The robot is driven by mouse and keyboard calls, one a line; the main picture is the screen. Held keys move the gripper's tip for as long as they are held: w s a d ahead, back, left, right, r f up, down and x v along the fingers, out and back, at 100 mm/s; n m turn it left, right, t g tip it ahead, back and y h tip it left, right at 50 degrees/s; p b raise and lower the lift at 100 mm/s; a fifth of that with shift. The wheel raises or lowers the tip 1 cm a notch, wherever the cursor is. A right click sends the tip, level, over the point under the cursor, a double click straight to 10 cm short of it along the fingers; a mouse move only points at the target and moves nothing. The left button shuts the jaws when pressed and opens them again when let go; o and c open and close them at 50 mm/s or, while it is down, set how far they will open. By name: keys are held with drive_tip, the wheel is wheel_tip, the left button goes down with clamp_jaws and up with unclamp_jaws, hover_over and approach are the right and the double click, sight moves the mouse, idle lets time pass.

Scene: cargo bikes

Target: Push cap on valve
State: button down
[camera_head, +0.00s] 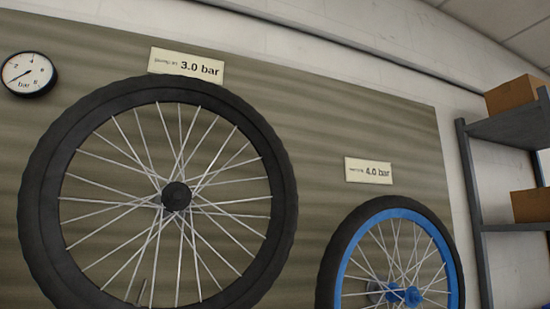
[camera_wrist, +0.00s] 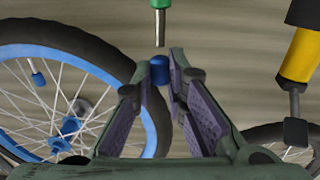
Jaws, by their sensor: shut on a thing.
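In the wrist view, my gripper (camera_wrist: 162,78) is shut on a small blue cap (camera_wrist: 159,70), held between the fingertips. A thin valve stem (camera_head: 141,290) seems to show low inside the black wheel (camera_head: 40,190) in the head view. The blue-rimmed wheel (camera_head: 345,262) is to its right; in the wrist view this wheel (camera_wrist: 95,45) is at the left. A small blue piece (camera_wrist: 38,79), like a capped valve, stands inside its rim. The held cap appears apart from any valve. My gripper is not in the head view.
A green piece with a metal tip (camera_wrist: 160,20) is just above the cap in the wrist view. A yellow and black tool (camera_wrist: 300,55) is at the right. A gauge (camera_head: 29,74), pressure labels (camera_head: 187,66) (camera_head: 368,171) and a shelf with boxes (camera_head: 500,130) are around the wheels.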

drive_tip(key=shift+s, duration=0.1)
drive_tip(key=v, duration=1.1)
drive_tip(key=shift+s+d, duration=0.15)
drive_tip(key=shift+s, duration=0.25)
